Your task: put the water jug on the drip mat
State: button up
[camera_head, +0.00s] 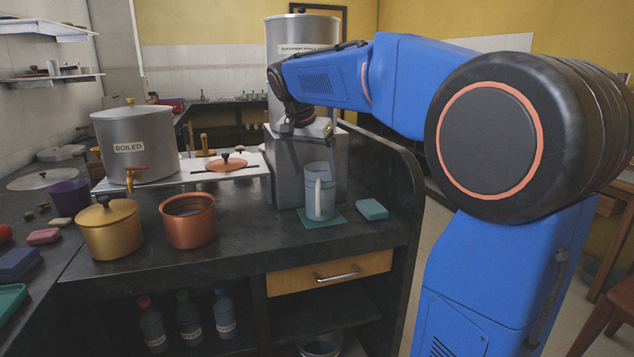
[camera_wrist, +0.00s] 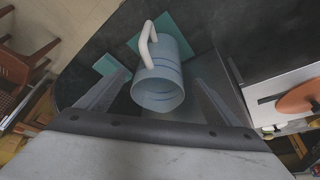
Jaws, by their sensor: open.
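The water jug (camera_head: 320,203) is a translucent blue cylinder with a white handle. It stands upright on the teal drip mat (camera_head: 338,218), near the counter's right end. The wrist view looks down on the jug (camera_wrist: 160,92), with its open mouth towards me and the mat (camera_wrist: 174,22) partly hidden beneath. My gripper (camera_head: 311,165) is open and empty at the top of the jug. In the wrist view its fingers (camera_wrist: 160,88) lie on either side of the jug, with gaps visible. Whether either finger touches it cannot be told.
A teal block (camera_head: 372,210) lies right of the mat. A tall steel canister (camera_head: 290,30) stands behind on a grey stand. A copper pot (camera_head: 188,228), a brass pot (camera_head: 110,235) and the BOILED canister (camera_head: 135,165) stand left. The counter front between copper pot and mat is clear.

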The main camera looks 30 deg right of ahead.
jog(key=shift+v, duration=2.15)
jog(key=s+a+f+n+y, duration=0.1)
jog(key=s+a+f+n, duration=0.2)
jog(key=s+f, duration=0.5)
jog(key=s+a+f+n+t+y, duration=0.1)
jog(key=s+f+n, duration=0.3)
jog(key=s+f, duration=0.4)
jog(key=s+a+f+n+t+y, duration=0.1)
jog(key=s+a+f+n, duration=0.3)
jog(key=s+f, duration=0.4)
jog(key=s, duration=0.7)
jog(key=shift+s+a+f+y, duration=0.15)
jog(key=shift+a+f+y, duration=0.1)
jog(key=shift+a+y, duration=0.1)
